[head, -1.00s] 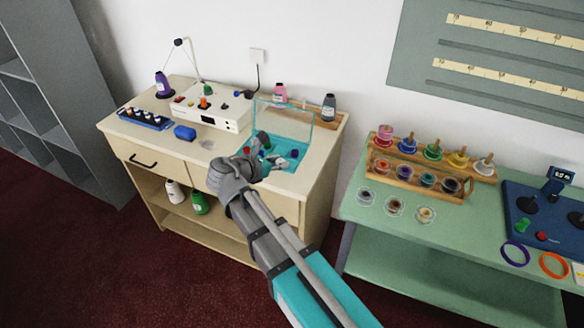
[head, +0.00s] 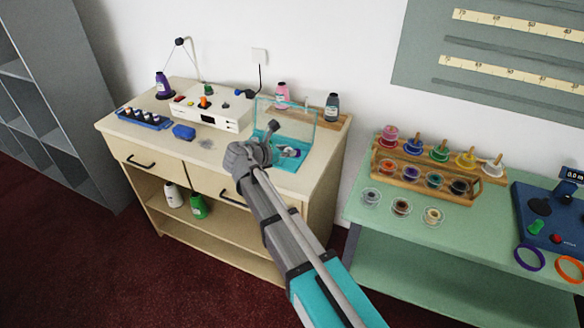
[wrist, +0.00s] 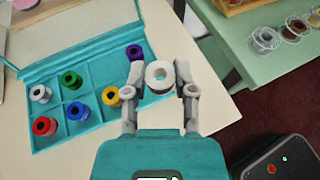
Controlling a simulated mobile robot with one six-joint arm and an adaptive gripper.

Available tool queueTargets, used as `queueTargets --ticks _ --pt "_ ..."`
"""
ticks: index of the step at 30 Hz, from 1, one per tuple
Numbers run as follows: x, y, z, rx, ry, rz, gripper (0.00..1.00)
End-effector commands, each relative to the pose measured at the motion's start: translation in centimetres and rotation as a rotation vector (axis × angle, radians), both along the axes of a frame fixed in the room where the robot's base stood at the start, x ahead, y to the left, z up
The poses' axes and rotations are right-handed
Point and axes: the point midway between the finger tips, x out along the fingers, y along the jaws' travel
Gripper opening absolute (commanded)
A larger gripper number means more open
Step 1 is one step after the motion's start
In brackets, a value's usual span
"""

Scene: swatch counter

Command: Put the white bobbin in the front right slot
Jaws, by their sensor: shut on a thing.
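The white bobbin (wrist: 159,77) is held between the two fingertips of my gripper (wrist: 159,84) in the wrist view. The teal bobbin box (wrist: 97,73) has its lid open and is divided into slots. It holds a grey-white bobbin (wrist: 41,93), a green one (wrist: 70,79), a purple one (wrist: 134,52), a red one (wrist: 45,125), a blue one (wrist: 77,111) and a yellow one (wrist: 111,95). The held bobbin appears over the box's front right corner, largely hiding that slot. I cannot tell its height. In the head view, my gripper (head: 279,143) is at the box (head: 297,167).
The cream counter (head: 229,162) carries a white machine (head: 208,113), a blue tray (head: 145,119) and a blue object (head: 184,132). A green table (head: 400,230) with bobbin racks stands to the right, across a gap.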

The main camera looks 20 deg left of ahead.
Motion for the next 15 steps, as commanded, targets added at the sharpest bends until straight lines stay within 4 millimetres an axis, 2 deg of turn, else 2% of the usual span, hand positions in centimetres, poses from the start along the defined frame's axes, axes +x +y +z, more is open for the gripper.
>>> queueTargets --ticks 1,6,15 --pt "0.6 0.2 -1.1 0.000 0.000 -0.001 0.16" --pt "1.8 0.4 -2.6 0.000 0.000 -0.001 0.16" --pt "2.7 0.5 -3.3 0.000 0.000 -0.001 0.16"
